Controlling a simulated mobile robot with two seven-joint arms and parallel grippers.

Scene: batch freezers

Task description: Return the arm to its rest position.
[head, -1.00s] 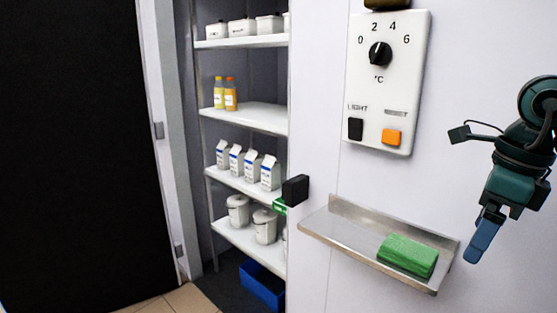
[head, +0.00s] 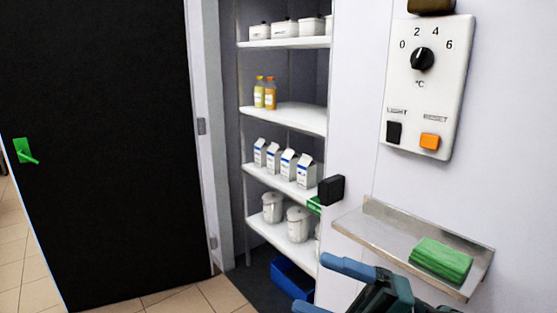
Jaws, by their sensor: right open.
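My right gripper (head: 335,285) shows at the bottom of the head view, right of the middle. Its blue fingers are spread apart with nothing between them. The rest of that arm is cut off by the bottom edge. The gripper is in front of and below the metal ledge, apart from the wall panel. My left gripper is not in view.
A control panel (head: 431,88) with a dial (head: 422,59) hangs on the wall. Below it a metal ledge (head: 385,232) holds a green cloth (head: 441,260). Stocked shelves (head: 285,119) stand behind. A black door (head: 105,150) stands at left, with tiled floor (head: 190,301) below.

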